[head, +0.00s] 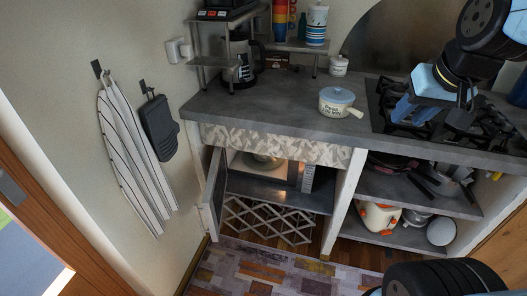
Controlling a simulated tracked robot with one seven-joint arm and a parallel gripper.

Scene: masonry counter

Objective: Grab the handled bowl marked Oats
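My gripper (434,112), blue and black, hangs over the hob at the right, apart from the bowl. Its fingers look spread, with nothing visible between them.
The black gas hob (388,124) lies right of the bowl. A small white lidded pot (338,65) stands behind it. The counter left of the bowl is clear. A cabinet door (213,192) stands open below.

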